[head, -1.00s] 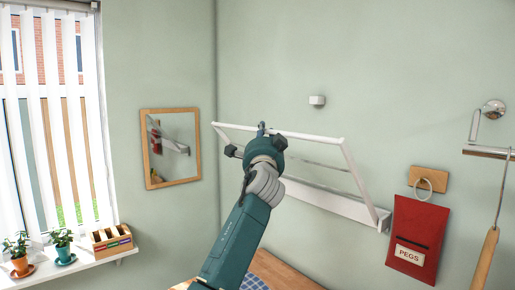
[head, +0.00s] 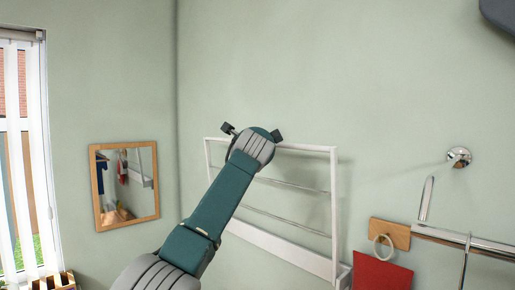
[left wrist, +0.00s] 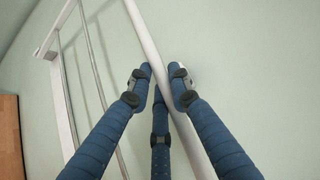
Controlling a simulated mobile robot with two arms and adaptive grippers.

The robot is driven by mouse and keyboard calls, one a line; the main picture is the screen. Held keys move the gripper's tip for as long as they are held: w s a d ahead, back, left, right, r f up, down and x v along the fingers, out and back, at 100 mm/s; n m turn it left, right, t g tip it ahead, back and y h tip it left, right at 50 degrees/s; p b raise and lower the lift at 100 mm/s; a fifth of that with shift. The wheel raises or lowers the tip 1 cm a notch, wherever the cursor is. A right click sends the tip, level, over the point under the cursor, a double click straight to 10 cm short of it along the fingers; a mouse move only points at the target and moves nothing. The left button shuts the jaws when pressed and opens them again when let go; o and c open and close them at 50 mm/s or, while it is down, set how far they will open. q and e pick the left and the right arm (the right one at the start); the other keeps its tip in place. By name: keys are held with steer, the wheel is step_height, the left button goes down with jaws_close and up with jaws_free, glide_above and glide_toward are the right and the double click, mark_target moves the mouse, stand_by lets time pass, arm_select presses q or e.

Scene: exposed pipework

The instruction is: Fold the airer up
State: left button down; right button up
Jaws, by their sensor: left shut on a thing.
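The airer is a white frame (head: 334,205) with thin metal rails, joined at its lower edge to a white wall base (head: 290,248). The frame stands nearly upright, close to the wall. My left gripper (head: 252,134) is at its top bar, left of the middle; my wrist and forearm hide the fingers and part of the frame in the head view. In the left wrist view my blue fingers (left wrist: 160,82) are shut around the white bar (left wrist: 146,40). My right gripper is not in view.
A wood-framed mirror (head: 124,184) hangs left of the airer. To the right are a wooden plate with a ring (head: 384,246), a red peg bag (head: 380,274) and a chrome rail (head: 465,243). A dark shape (head: 502,12) I cannot identify fills the top right corner.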

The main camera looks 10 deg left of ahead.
arm_select(q)
steer(key=c, duration=1.6)
jaws_free()
steer(key=shift+r, duration=0.3)
steer(key=shift+o, duration=0.2)
steer(key=shift+s+a+f, duration=0.1)
steer(key=shift+s+a, duration=0.05)
steer(key=s+d, duration=0.1)
steer(key=s, duration=1.1)
steer(key=shift+d+r, duration=0.3)
steer(key=shift+r, duration=0.05)
